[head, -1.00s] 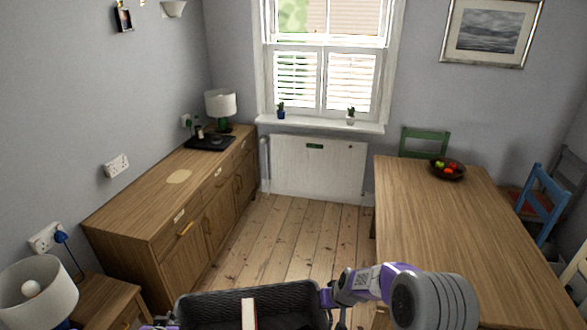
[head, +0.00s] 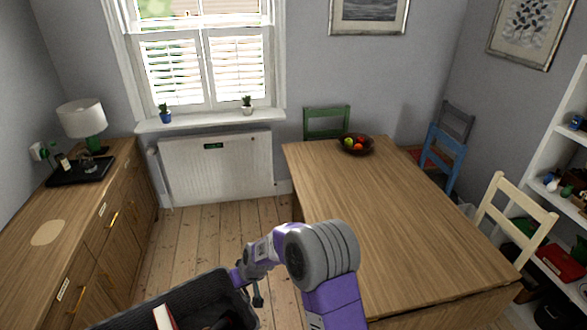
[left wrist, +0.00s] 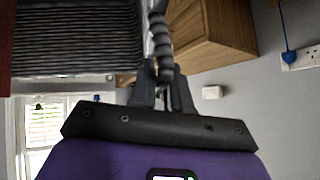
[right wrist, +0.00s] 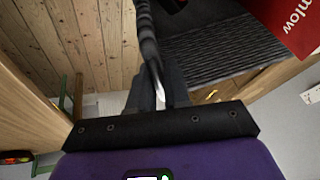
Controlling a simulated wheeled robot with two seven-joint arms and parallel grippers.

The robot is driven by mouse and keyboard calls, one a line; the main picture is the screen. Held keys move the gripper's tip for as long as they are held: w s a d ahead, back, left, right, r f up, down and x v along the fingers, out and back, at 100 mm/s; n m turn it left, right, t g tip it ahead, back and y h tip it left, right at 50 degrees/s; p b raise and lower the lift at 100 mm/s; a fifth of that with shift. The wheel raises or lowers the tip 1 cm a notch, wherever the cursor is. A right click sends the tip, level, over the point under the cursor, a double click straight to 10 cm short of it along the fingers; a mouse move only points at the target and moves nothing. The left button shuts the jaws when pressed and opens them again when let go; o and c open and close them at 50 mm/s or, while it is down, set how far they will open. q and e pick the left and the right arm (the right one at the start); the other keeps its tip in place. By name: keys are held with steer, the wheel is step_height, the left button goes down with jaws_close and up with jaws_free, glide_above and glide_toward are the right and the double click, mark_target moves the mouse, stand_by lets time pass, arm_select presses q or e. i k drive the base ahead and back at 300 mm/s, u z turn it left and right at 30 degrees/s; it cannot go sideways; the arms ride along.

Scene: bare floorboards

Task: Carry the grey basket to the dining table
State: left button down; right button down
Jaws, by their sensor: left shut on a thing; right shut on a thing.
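The grey basket (head: 200,289) is at the bottom of the head view, partly cut off, held in front of me. It holds a red and white book-like item (head: 163,317) and something dark. The dining table (head: 400,210) stands to the right of the basket, with a bare front half. My right gripper (right wrist: 157,88) is shut on a dark twisted handle at the basket's right end. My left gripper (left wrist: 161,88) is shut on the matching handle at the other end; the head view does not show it.
A fruit bowl (head: 356,144) sits at the table's far end. Green (head: 327,120), blue (head: 443,155) and cream (head: 512,215) chairs stand around the table. A wooden sideboard (head: 85,225) is on the left and shelves (head: 560,150) on the right. Floorboards (head: 215,235) are clear ahead.

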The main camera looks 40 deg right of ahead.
mark_target(363, 215)
steer(key=z, duration=0.2)
steer(key=i, duration=1.85)
steer(key=z, duration=0.9)
steer(key=i, duration=0.5)
steer(key=z, duration=1)
steer(key=i, duration=0.4)
steer(key=z, duration=0.9)
steer(key=i, duration=0.5)
steer(key=z, duration=0.35)
